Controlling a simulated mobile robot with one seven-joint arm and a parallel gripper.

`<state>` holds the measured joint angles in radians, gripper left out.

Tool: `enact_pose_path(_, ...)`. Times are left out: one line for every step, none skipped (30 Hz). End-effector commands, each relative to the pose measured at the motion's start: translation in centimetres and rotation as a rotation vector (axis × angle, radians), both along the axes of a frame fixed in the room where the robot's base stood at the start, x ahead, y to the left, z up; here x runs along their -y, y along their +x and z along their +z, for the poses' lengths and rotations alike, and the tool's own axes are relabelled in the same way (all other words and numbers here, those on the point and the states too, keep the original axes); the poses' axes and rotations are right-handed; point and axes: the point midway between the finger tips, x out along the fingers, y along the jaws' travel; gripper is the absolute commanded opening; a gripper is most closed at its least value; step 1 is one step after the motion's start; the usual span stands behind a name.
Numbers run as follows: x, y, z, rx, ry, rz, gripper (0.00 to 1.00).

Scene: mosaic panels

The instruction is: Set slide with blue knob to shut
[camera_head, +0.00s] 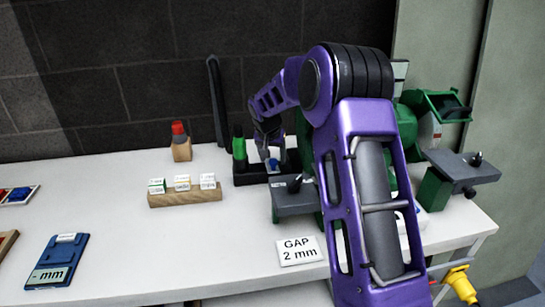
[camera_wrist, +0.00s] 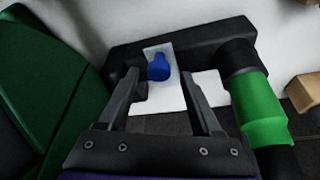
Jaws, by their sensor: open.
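The blue knob (camera_wrist: 158,67) sits on a pale plate set in a dark bar-shaped block (camera_wrist: 205,45) in the wrist view. A small patch of the blue knob (camera_head: 273,164) shows below my gripper in the head view. My gripper (camera_wrist: 158,79) is open and empty. Its two fingers reach toward the block, one on each side of the knob, with gaps between them and the knob. In the head view my gripper (camera_head: 268,150) points down over the block (camera_head: 248,176). I cannot tell which position the slide is in.
A green and black upright cylinder (camera_wrist: 258,105) stands at the block's end, close to my right finger. Green machinery (camera_wrist: 50,100) is close on the left. In the head view, a wooden label holder (camera_head: 185,197), a red-topped wooden block (camera_head: 181,150) and a "GAP 2 mm" card (camera_head: 299,250) are on the white table.

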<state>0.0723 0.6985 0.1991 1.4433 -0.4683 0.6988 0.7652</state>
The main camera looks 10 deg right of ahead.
Motion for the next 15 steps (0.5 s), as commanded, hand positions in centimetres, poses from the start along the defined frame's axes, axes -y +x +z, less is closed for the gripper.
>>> enact_pose_path(0.0,-0.1,0.2,0.0,0.0,0.0,0.66)
enact_pose_path(-0.1,-0.1,0.4,0.0,0.0,0.0,0.66)
enact_pose_path(-0.1,-0.2,0.7,0.001,0.0,0.0,0.66)
enact_pose_path(-0.2,-0.3,1.1,0.001,0.001,-0.001,0.66)
enact_pose_path(-0.2,-0.5,1.6,0.002,0.0,-0.001,0.66)
enact_pose_path(-0.3,-0.7,2.2,0.003,0.0,0.0,0.66)
enact_pose_path(-0.4,-0.9,2.8,0.003,0.0,0.0,0.66)
enact_pose_path(-0.5,-1.2,3.4,0.004,-0.001,0.001,0.66)
enact_pose_path(-0.7,-1.5,4.3,0.003,-0.001,0.001,0.66)
enact_pose_path(-0.8,-1.7,5.0,0.004,0.0,0.002,0.66)
enact_pose_path(-0.9,-2.0,5.7,0.004,0.0,0.002,0.66)
enact_pose_path(-1.1,-2.4,6.7,0.004,0.0,0.002,0.66)
enact_pose_path(-1.2,-2.7,7.3,0.004,-0.001,0.001,0.66)
enact_pose_path(-1.3,-2.9,8.0,0.004,0.0,0.001,0.66)
enact_pose_path(-1.4,-3.3,8.9,0.003,0.001,0.001,0.66)
